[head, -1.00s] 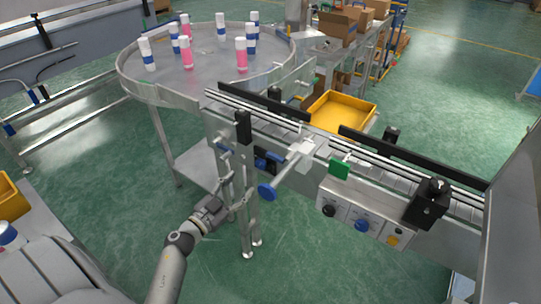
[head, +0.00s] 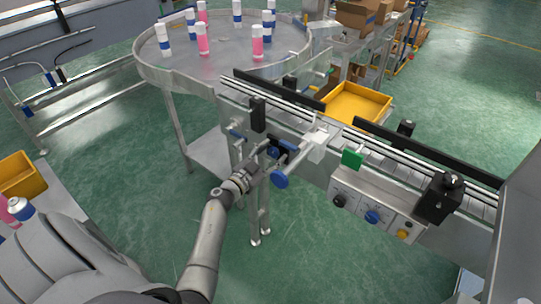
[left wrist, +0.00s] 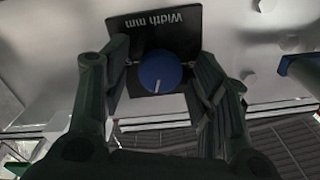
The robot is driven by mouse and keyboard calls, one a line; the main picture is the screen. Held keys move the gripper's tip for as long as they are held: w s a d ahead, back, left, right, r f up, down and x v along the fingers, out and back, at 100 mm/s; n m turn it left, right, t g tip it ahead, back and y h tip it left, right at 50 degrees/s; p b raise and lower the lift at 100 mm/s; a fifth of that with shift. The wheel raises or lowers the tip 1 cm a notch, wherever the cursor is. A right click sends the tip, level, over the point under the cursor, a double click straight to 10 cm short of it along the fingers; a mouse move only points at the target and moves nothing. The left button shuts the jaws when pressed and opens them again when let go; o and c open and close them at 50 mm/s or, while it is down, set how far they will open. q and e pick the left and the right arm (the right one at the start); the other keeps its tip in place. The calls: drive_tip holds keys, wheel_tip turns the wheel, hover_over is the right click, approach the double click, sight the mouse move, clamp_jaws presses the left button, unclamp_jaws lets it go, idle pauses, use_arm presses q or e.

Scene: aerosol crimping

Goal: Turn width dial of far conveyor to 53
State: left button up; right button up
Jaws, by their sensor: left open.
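The blue width dial (left wrist: 160,73) sits on a black plate (left wrist: 182,24) marked "Width mm", which appears upside down in the left wrist view. A white pointer line on the dial points toward the bottom of that picture. My left gripper (left wrist: 162,80) is open, with one finger on each side of the dial and a gap visible beside it. In the head view, my left gripper (head: 264,154) is at the conveyor's near side (head: 312,168), by small blue parts partly hidden behind it. The dial's scale numbers cannot be read. My right gripper is out of view.
A blue-ended shaft (head: 279,180) sticks out just right of my left gripper. A control box (head: 372,213) with black, blue and yellow knobs hangs farther right. A round table (head: 180,82) with several pink and blue bottles stands behind. A yellow tray (head: 383,98) lies beyond the conveyor.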

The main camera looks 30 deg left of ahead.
use_arm(q)
drive_tip(key=c, duration=1)
drive_tip(key=shift+m, duration=0.4)
drive_tip(key=m, duration=0.3)
drive_tip(key=shift+f, duration=0.15)
drive_tip(key=m+b, duration=0.1)
drive_tip(key=m, duration=0.2)
drive_tip(key=shift+m, duration=0.3)
drive_tip(key=m+b, duration=0.2)
drive_tip(key=m, duration=0.2)
drive_tip(key=shift+f, duration=0.1)
drive_tip(key=shift+m+b, duration=0.7)
drive_tip(key=shift+m, duration=1.6)
